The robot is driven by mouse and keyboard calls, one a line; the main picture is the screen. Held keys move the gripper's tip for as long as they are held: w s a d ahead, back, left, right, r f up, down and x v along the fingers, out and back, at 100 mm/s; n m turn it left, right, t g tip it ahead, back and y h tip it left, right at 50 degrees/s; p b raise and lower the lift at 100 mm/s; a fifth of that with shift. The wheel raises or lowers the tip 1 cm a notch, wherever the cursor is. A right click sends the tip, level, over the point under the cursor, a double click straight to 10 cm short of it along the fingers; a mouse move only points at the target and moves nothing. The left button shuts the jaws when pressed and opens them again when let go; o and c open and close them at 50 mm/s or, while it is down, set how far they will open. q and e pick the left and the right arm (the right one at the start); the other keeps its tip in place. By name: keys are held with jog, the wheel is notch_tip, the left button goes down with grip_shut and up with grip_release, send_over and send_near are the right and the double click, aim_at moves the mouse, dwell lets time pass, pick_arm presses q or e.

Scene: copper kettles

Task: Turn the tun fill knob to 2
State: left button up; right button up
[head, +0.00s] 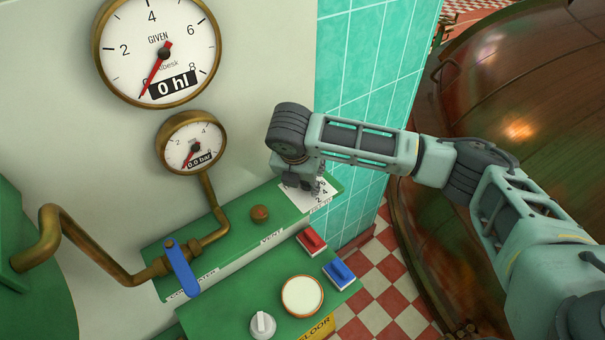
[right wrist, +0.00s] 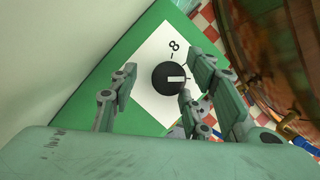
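The fill knob (right wrist: 168,79) is a round black dial on a white card (right wrist: 148,82), seen in the right wrist view. Its white mark points to the right of that picture, and an 8 shows above it. In the head view the card (head: 322,201) shows a 2 and a 4, while the knob is hidden by my right gripper (head: 303,184). In the right wrist view my right gripper (right wrist: 164,70) is open, with its fingers spread on either side of the knob. I cannot tell whether the right-hand fingers touch it. My left gripper is out of view.
The GIVEN gauge (head: 158,50) reads 0 hl. A copper vessel (head: 490,90) stands at the right, beyond the teal tiles.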

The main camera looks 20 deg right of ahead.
jog(key=shift+d+f, duration=0.15)
jog(key=shift+s+r, duration=0.45)
jog(key=shift+s, duration=0.3)
jog(key=shift+s+r+p, duration=0.15)
jog(key=shift+r+p, duration=0.25)
jog(key=d+p+v, duration=0.1)
jog(key=p+v, duration=0.7)
jog(key=p, duration=0.2)
jog(key=shift+s, duration=0.3)
jog(key=shift+r, duration=0.1)
